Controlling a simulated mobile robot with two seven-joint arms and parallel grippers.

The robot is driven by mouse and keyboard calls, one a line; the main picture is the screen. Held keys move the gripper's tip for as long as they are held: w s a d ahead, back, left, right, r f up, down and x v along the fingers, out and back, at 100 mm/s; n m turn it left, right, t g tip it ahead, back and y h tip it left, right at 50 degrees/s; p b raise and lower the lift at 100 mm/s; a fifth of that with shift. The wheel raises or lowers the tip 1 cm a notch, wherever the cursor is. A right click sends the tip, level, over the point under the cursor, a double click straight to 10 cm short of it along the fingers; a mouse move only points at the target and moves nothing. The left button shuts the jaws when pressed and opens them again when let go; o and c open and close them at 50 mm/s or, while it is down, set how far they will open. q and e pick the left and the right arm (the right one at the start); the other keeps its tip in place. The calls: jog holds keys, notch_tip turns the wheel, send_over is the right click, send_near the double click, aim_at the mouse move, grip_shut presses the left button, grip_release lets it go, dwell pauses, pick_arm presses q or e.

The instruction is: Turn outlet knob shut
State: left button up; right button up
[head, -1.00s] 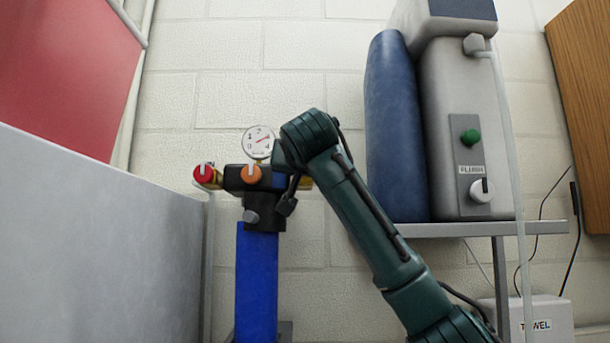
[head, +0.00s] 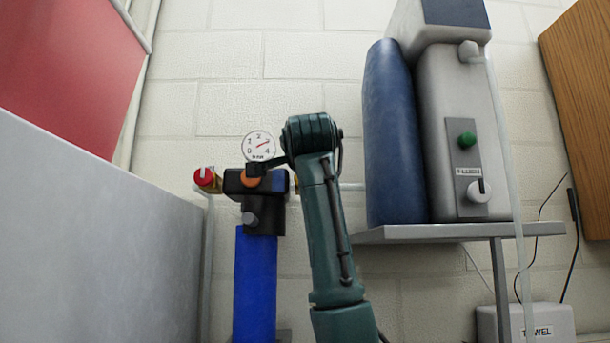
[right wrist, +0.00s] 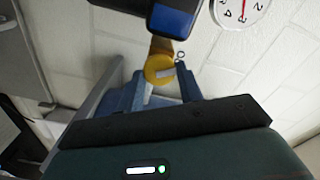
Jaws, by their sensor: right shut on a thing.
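The outlet knob is yellow with a pale pointer mark (right wrist: 157,69). In the right wrist view it sits at the end of a brass fitting, beside the blue-and-black filter head (right wrist: 175,17). My right gripper (right wrist: 163,86) has its blue fingers on either side of this knob and is shut on it. The pointer lies nearly across the picture, slightly tilted. In the head view my right arm hides the knob; brass (head: 294,183) shows beside the filter head (head: 265,212). My left gripper is not in view.
A red knob (head: 204,177) is on the left fitting and an orange knob (head: 251,180) on the front. A gauge (head: 258,146) stands above. A blue cylinder (head: 255,285) hangs below. A shelf (head: 450,232) with a grey unit is at right; a grey panel (head: 90,240) is at left.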

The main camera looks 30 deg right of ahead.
pick_arm(q)
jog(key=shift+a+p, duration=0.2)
jog(key=shift+p, duration=0.45)
pick_arm(e)
jog(key=m, duration=0.5)
jog(key=shift+f+m, duration=0.1)
jog(key=shift+m, duration=0.2)
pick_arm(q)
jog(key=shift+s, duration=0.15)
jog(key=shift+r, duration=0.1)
pick_arm(e)
jog(key=o, duration=1)
jog(key=shift+c, duration=0.2)
jog(key=shift+s, duration=0.1)
